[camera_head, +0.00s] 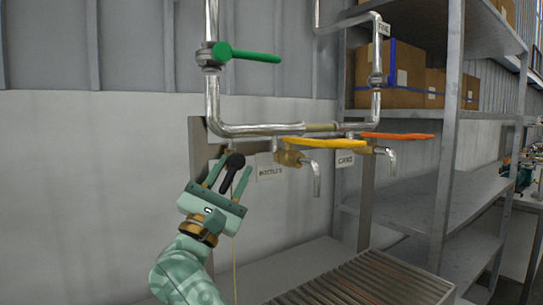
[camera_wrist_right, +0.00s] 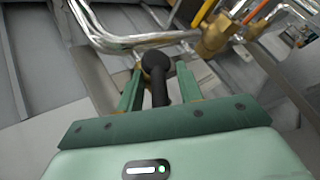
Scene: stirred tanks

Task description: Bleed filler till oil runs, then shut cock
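A black lever with a round knob (camera_head: 236,160) stands at the small bleed cock under the left pipe bend; the cock's body is mostly hidden. My right gripper (camera_head: 236,164) is open, its two fingers on either side of this lever. In the right wrist view the black knob (camera_wrist_right: 156,64) sits between the fingertips (camera_wrist_right: 159,70), with gaps showing beside the stem. I cannot tell whether a finger touches it. A thin yellow line (camera_head: 235,258), which looks like a stream of oil, runs straight down below the gripper. My left gripper is not in view.
A green lever (camera_head: 250,55) lies across the upright pipe above. A yellow lever (camera_head: 325,143) and an orange lever (camera_head: 398,136) top the brass taps labelled BOTTLES and CANS, close on the right. A slatted tray (camera_head: 365,280) lies below; shelves with cardboard boxes (camera_head: 400,75) stand right.

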